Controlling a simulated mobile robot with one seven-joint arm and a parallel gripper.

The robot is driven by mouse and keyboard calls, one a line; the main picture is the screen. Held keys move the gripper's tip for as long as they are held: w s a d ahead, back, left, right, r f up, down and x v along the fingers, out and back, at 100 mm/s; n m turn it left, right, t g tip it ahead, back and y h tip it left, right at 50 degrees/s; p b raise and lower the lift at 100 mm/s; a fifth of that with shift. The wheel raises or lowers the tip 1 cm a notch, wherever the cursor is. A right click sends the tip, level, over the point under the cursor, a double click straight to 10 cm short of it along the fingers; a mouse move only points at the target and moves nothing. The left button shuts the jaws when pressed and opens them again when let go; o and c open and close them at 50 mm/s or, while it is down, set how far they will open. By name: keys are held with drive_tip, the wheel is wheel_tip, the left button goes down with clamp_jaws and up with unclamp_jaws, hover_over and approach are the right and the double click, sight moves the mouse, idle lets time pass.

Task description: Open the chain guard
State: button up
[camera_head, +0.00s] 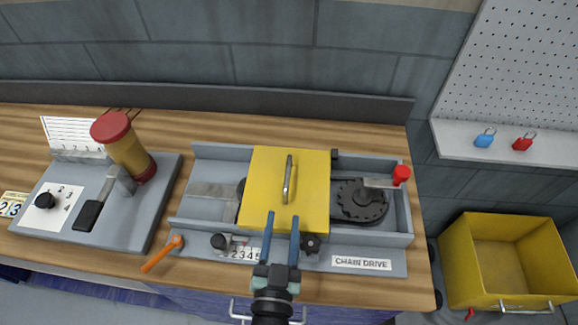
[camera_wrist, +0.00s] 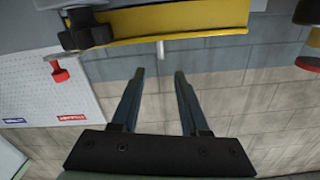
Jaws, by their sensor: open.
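The chain guard (camera_head: 262,205) is a yellow cover lying flat over the middle of the grey chain drive housing (camera_head: 210,235). A metal bar handle (camera_head: 288,180) stands on its top. My gripper (camera_head: 282,216) is open and empty, its two blue fingers reaching over the guard's front part, just short of the handle. In the wrist view my gripper (camera_wrist: 159,71) has nothing between its fingers. The guard's yellow edge (camera_wrist: 200,24) crosses the top there, with a pale bar (camera_wrist: 160,50) beyond the fingertips. A black knob (camera_head: 311,244) sits at the guard's front right corner.
A black sprocket (camera_head: 360,201) and a red-ended lever (camera_head: 401,174) are right of the guard. An orange lever (camera_head: 162,254) is at front left. A grey panel (camera_head: 138,215) with a red-capped cylinder (camera_head: 124,147) stands left. A yellow bin (camera_head: 462,270) is at right.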

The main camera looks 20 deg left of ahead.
drive_tip(key=p, duration=0.2)
approach(290, 157)
drive_tip(key=x, duration=0.5)
drive_tip(key=shift+w+a+f, duration=0.1)
drive_tip(key=shift+w+f, duration=0.1)
drive_tip(key=shift+f, duration=0.1)
drive_tip(key=shift+c, duration=0.2)
clamp_jaws()
idle(1.1)
